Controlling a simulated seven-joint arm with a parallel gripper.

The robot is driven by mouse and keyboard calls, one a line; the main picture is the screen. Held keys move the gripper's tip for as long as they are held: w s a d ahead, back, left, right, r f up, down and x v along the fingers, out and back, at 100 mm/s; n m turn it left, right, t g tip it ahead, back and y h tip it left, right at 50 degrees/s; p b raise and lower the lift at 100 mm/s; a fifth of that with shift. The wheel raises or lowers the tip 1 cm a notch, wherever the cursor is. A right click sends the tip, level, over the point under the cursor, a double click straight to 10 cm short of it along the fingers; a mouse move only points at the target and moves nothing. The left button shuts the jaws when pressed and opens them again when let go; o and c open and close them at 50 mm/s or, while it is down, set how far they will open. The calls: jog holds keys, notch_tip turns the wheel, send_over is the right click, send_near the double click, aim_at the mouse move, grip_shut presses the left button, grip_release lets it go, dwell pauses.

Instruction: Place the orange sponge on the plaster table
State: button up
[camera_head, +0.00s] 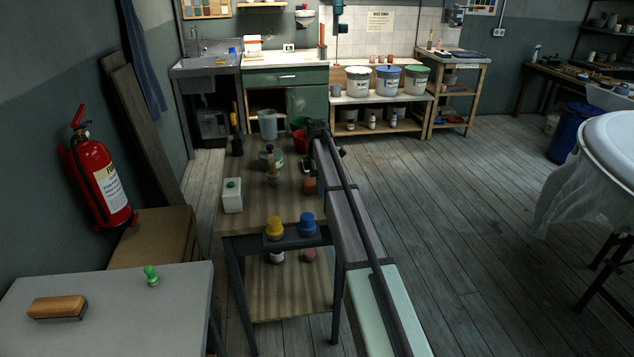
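A small orange-brown block (310,186), which looks like the orange sponge, sits on the wooden-topped cart (240,205), close to the left side of my arm. My arm reaches forward from the bottom right along the cart's right edge. Its dark far end (318,130) is above the cart's far right part. The fingers are too small and too hidden to tell open from shut, or whether they touch anything. A pale grey-topped table (110,300) at the bottom left may be the plaster table. A wooden-backed brush (57,307) and a green-knobbed tool (151,275) lie on it.
The cart also bears a white bottle (233,196), a clear bucket (267,124), a red container (300,141), and yellow (275,228) and blue (307,224) pots at its near edge. A cardboard box (155,238) stands left.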

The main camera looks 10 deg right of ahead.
jog(key=shift+r, duration=0.1)
notch_tip(320, 180, up, 12)
dwell(0.5)
